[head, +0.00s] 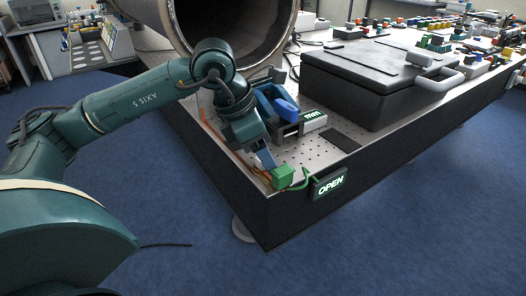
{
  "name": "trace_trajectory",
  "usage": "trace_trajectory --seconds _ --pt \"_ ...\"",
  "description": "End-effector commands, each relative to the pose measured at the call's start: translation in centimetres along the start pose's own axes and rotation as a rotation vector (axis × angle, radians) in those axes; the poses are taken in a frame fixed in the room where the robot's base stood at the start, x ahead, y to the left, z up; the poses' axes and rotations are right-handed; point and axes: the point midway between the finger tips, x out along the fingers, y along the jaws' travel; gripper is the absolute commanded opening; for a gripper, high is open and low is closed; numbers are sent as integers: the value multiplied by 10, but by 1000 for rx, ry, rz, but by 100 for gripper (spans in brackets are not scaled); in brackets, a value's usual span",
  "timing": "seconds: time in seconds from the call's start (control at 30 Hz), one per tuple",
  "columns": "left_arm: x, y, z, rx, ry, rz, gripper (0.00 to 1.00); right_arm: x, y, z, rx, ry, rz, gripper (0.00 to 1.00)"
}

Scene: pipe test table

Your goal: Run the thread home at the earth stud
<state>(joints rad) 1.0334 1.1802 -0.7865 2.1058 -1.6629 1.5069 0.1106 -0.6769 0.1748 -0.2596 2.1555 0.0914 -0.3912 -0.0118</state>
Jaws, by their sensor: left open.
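A small green block (284,177) sits at the near corner of the perforated table, with a green lead running from it to a sign reading OPEN (329,184) on the table's side. I cannot make out a separate stud or thread; the gripper may hide it. My left gripper (266,160) points down just behind and above the green block, its blue-grey finger close to it. It is open; whether it touches the block I cannot tell. My right gripper is not in view.
A large black case (372,85) and a big pipe (188,38) stand farther back. An orange cable lies left of the gripper. The table edge is close.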

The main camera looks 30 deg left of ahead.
Motion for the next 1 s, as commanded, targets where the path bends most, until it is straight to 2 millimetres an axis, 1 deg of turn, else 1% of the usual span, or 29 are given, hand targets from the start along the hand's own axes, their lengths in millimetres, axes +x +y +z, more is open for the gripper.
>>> trace_trajectory --seconds 0.03,0.17,0.27,0.6,0.7,0.93,0.97,1.0 --pt "0 0 0 0 0 0 61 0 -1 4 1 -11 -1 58" --pt "0 0 0 1 0 0 61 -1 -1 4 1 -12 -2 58" --pt "1 0 0 -30 1 13 61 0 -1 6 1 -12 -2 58" --pt "1 -1 1 -411 6 178 61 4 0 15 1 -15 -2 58" --pt "0 -1 0 -480 8 208 61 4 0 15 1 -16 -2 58" --pt "0 0 0 -504 8 217 61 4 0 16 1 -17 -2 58" --pt "0 0 0 -504 8 217 60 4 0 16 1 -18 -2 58" --pt "0 0 0 -503 8 217 56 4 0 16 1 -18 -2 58"
